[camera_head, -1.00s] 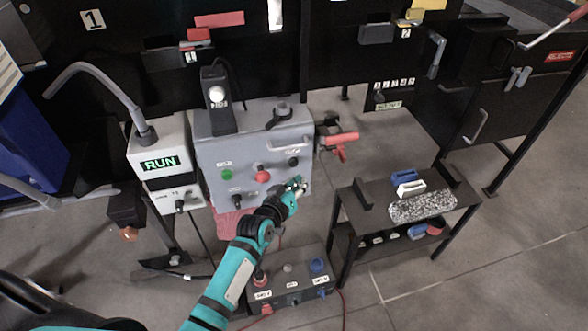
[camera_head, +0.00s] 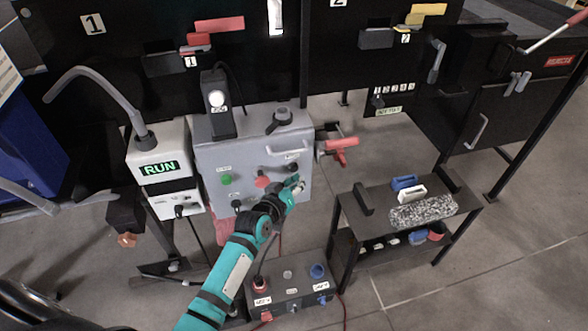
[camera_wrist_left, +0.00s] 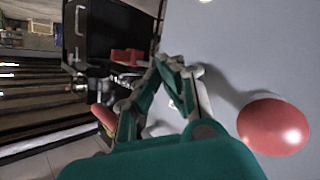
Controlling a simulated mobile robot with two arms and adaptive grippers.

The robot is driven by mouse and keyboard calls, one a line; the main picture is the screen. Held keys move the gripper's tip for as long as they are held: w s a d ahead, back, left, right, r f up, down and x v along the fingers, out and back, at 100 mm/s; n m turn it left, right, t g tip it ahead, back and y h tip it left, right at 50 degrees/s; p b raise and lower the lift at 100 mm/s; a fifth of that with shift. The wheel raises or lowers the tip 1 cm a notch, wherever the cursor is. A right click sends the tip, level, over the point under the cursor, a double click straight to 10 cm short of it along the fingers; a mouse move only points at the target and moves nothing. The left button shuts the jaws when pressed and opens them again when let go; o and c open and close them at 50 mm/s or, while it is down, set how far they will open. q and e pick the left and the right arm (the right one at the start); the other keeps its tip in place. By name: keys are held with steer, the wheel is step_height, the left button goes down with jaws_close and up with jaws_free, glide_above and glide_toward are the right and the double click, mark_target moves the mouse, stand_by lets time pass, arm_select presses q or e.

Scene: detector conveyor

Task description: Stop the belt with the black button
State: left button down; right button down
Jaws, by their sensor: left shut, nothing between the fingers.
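A grey control box (camera_head: 215,155) carries a green button (camera_head: 227,180), a red button (camera_head: 262,180) and a small black button (camera_head: 293,168) at its right. My left gripper (camera_head: 297,185) is shut and empty in front of the panel, just below the black button; contact cannot be told. In the left wrist view the shut fingers (camera_wrist_left: 180,68) point along the pale panel, with the red button (camera_wrist_left: 273,127) large at the right. The black button is not clearly visible there. My right gripper is out of view.
A red-handled clamp (camera_head: 340,144) sticks out right of the box. A black side table (camera_head: 350,215) stands at the right, and a low button box (camera_head: 291,279) lies below my left arm.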

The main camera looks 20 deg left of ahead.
arm_select(q)
steer(key=shift+w+a, duration=0.1)
steer(key=shift+w, duration=0.05)
stand_by(0.7)
steer(key=shift+w+a, duration=0.15)
steer(key=shift+w, duration=0.1)
steer(key=shift+w+a+r, duration=0.1)
steer(key=shift+w+a, duration=0.25)
steer(key=shift+w, duration=0.1)
stand_by(0.9)
steer(key=shift+s+d+p, duration=0.55)
steer(key=shift+s+d, duration=0.05)
steer(key=shift+s, duration=0.25)
